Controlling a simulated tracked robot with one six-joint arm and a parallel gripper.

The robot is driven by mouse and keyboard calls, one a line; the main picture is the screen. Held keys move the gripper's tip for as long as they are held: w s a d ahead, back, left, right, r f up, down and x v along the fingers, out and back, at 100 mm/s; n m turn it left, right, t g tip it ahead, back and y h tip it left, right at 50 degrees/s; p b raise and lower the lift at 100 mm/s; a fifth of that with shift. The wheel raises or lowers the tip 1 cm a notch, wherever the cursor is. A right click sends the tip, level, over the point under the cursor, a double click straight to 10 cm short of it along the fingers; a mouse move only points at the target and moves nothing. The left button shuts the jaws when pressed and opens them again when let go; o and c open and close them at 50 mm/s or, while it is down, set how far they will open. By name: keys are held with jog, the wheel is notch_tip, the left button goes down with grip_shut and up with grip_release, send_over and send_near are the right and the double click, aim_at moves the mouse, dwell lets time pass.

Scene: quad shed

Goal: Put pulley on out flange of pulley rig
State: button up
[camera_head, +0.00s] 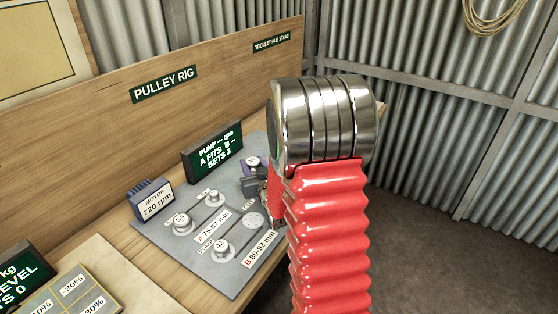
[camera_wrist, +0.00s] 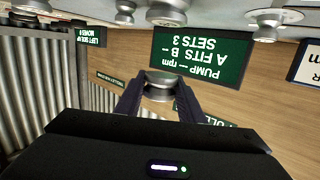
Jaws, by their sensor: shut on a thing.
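My gripper (camera_wrist: 160,100) is shut on a small silver pulley (camera_wrist: 160,84), with one dark finger on each side. In the head view the held pulley (camera_head: 252,161) shows at the far side of the pulley rig (camera_head: 152,232), and the gripper (camera_head: 250,177) is partly hidden by my arm. The pulley appears above the rig plate, apart from it. A bare round flange with small holes (camera_head: 252,221) is on the plate's right side; its label is too small to read surely, so I cannot tell if it is the out flange.
A motor box (camera_head: 152,200) and a pump display (camera_head: 212,152) stand behind. My red arm covers the right side.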

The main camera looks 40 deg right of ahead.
jog(key=a+n+y, duration=0.1)
jog(key=a, duration=0.7)
jog(key=a+n+y, duration=0.1)
jog(key=a+y, duration=0.1)
jog(key=a, duration=0.6)
jog(key=w+a+n+y, duration=0.1)
jog(key=a, duration=0.8)
jog(key=shift+w+a+f+t+y, duration=0.1)
jog(key=shift+t+y, duration=0.2)
jog(key=shift+y, duration=0.1)
